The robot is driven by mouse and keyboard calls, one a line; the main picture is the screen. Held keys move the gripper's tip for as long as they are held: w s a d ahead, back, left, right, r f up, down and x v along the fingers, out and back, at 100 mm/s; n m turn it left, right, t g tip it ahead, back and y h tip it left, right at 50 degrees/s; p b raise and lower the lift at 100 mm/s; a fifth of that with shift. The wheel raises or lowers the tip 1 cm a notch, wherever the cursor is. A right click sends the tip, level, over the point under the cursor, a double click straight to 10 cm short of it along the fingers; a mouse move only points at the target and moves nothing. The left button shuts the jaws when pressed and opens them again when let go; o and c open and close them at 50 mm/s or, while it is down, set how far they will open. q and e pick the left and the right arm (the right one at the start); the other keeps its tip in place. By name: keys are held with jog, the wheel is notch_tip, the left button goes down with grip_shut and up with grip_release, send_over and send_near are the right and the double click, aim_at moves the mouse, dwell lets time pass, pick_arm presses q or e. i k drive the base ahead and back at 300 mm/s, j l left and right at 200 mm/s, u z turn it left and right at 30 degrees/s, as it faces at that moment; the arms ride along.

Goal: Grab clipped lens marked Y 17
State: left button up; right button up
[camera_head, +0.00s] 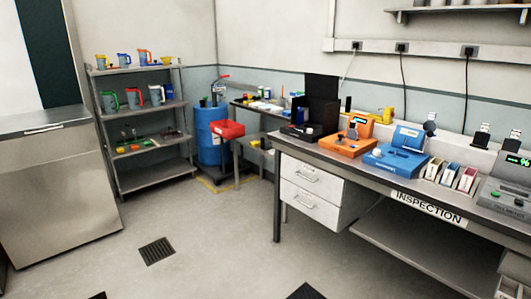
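I cannot make out a clipped lens or a Y 17 mark anywhere in this view; any such lettering is too small to read. The inspection bench (277,141) at the right carries an orange device (345,147), a blue device (393,163) and several small coloured boxes (450,175). A grey instrument with a green display (505,190) stands at the bench's right end. Neither of my grippers can be seen.
A metal shelf rack (150,180) with jugs stands at the back left, beside a steel cabinet (55,190). A blue drum (209,140) and a red bin (227,129) are in the corner. The floor (200,245) in front is mostly clear, with a drain grate (157,251).

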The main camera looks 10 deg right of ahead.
aim_at(353, 134)
jog(key=i+z, duration=0.25)
jog(key=i, duration=0.15)
jog(key=i+j+z, duration=0.2)
jog(key=i, duration=0.2)
jog(key=i+j+z, duration=0.25)
jog(key=i, duration=0.15)
jog(key=i+j+z, duration=0.25)
jog(key=i+z, duration=0.15)
jog(key=i+j+z, duration=0.4)
jog(key=k+l, duration=0.05)
jog(key=k, duration=0.05)
